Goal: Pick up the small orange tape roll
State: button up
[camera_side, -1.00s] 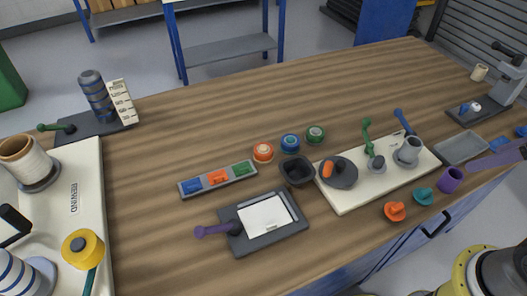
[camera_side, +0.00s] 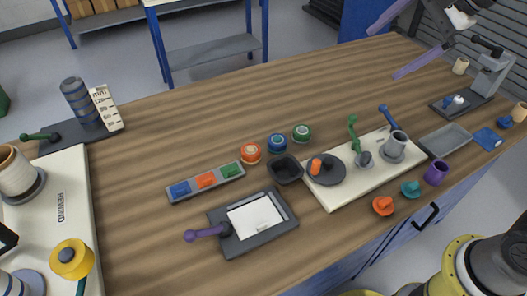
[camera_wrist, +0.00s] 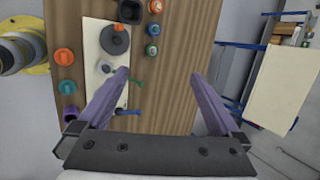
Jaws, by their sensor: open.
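The small orange tape roll (camera_side: 250,152) stands on the wooden bench, left of a blue roll (camera_side: 277,143) and a green roll (camera_side: 302,132). In the wrist view the orange roll (camera_wrist: 155,6) is at the top edge, with the blue roll (camera_wrist: 154,29) and green roll (camera_wrist: 151,50) below it. My gripper (camera_side: 383,54) has long purple fingers and is at the upper right of the side view, well apart from the rolls. In the wrist view my gripper (camera_wrist: 160,74) is open, with only bench visible between the fingertips.
A grey tray (camera_side: 206,182) with blue, orange and green blocks lies in front of the rolls. A dark bin (camera_side: 286,169) stands close by, beside a cream board (camera_side: 341,191) with upright green and blue levers. A dark plate with a purple handle (camera_side: 207,232) lies nearer. The back bench is clear.

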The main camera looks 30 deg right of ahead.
jog(key=w+a+f+m+g+y, duration=0.1)
jog(key=w+a+f+m, duration=0.15)
jog(key=w, duration=0.35)
jog(key=w+a+f+m, duration=0.2)
jog(key=w+a, duration=0.1)
jog(key=w, duration=0.2)
jog(key=m+g, duration=0.1)
jog(key=g, duration=0.3)
send_over(252, 148)
jog(key=d, duration=0.3)
jog(key=f, duration=2.5)
jog(key=shift+s+a, duration=0.2)
jog(key=shift+s, duration=0.05)
jog(key=shift+t, duration=0.3)
jog(key=shift+s+a+x, duration=0.1)
jog(key=shift+s+x, duration=0.05)
jog(key=shift+x, duration=1.3)
jog(key=shift+s+a+x, duration=0.1)
jog(key=shift+a+x, duration=0.05)
jog(key=shift+x, duration=1.35)
jog(key=c, duration=1.4)
jog(key=shift+r, duration=0.2)
jog(key=shift+c, duration=0.2)
